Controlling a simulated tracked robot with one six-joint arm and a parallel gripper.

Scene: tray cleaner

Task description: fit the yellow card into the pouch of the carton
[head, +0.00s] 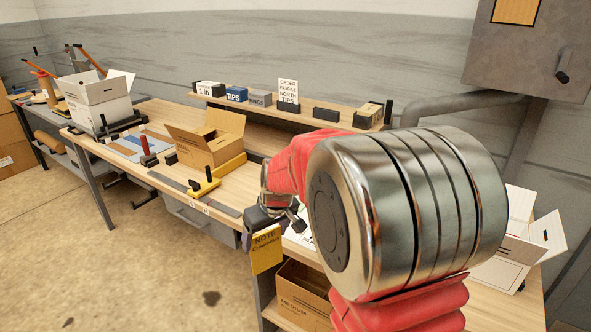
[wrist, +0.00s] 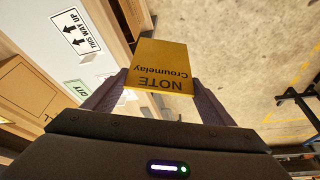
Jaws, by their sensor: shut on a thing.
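The yellow card (head: 266,252) hangs from my gripper (head: 264,226), with its printed face, "NOTE" and a name, toward the head camera. In the wrist view the card (wrist: 158,60) sits between the two dark fingers of my gripper (wrist: 153,88), which is shut on it, and its far part sticks out beyond them. A pale surface (wrist: 75,65) with a "THIS WAY UP" label and a green-edged label lies to its left, apart from the card. Several cartons are in view. I cannot make out a pouch on any of them.
An open brown carton (head: 195,155) stands on the long table beside a yellow-handled tool (head: 205,186). White cartons stand at far left (head: 85,92) and right (head: 497,272). Another brown carton (head: 300,302) sits below the table. A shelf (head: 270,108) holds small boxes. Floor is clear at lower left.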

